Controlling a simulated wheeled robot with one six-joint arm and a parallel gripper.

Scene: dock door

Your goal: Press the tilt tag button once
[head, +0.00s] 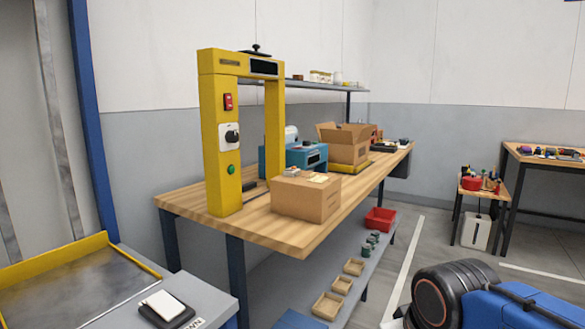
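I cannot pick out a tilt tag with certainty. A closed cardboard box (306,197) stands near the front of the wooden workbench (290,236), with small items (297,172) on its top, too small to identify. A yellow frame (221,150) stands on the bench left of the box. Its front post carries a red switch (228,102), a black and white rotary knob (231,136) and a green button (231,169). None of these shows a readable label. My gripper is not in view.
An open carton (343,146) and a blue machine (291,157) stand farther back on the bench. A lower shelf (300,280) holds small trays and a red bin (379,219). A yellow-edged surface (65,285) lies at the left. Floor (436,245) shows at the right.

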